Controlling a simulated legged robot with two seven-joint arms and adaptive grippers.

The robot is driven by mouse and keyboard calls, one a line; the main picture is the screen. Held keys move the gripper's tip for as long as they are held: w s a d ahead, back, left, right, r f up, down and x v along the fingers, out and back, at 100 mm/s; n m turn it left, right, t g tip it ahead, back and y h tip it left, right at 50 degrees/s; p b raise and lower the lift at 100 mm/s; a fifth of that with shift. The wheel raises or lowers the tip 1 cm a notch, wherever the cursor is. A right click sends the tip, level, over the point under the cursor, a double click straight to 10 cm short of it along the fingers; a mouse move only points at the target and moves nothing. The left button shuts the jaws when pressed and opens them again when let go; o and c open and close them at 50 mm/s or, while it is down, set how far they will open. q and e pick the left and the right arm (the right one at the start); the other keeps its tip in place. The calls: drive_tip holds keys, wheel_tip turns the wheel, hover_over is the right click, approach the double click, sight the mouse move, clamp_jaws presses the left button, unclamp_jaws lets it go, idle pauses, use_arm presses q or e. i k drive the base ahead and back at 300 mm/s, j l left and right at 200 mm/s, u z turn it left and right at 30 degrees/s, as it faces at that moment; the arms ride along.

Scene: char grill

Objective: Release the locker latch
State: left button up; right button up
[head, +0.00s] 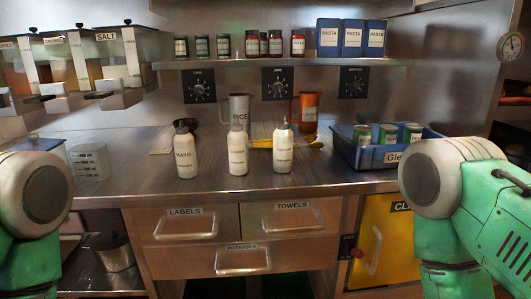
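A yellow locker door (388,243) is below the counter at the lower right. It looks closed, and its dark label reads "CL" before my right arm hides the rest. A red knob (372,264) on a stem, likely the latch, sits at the door's left edge. A small dark plate (347,246) with red marking is just left of it. My green and white arm parts show at both sides, but neither gripper is in view.
Drawers (243,229) labelled LABELS, TOWELS and POTATOES are left of the locker. Several white bottles (238,152) and a blue bin (375,150) of cans stand on the counter. A metal container (115,252) is at the lower left. The counter's front strip is clear.

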sight(357, 253)
drive_tip(key=i+l, duration=0.1)
drive_tip(key=l, duration=0.25)
drive_tip(key=i+l, duration=0.15)
drive_tip(key=l, duration=0.2)
drive_tip(key=i+l, duration=0.1)
drive_tip(key=l, duration=0.25)
drive_tip(key=i+l, duration=0.1)
drive_tip(key=l, duration=0.25)
drive_tip(key=i+l, duration=0.15)
drive_tip(key=l, duration=0.2)
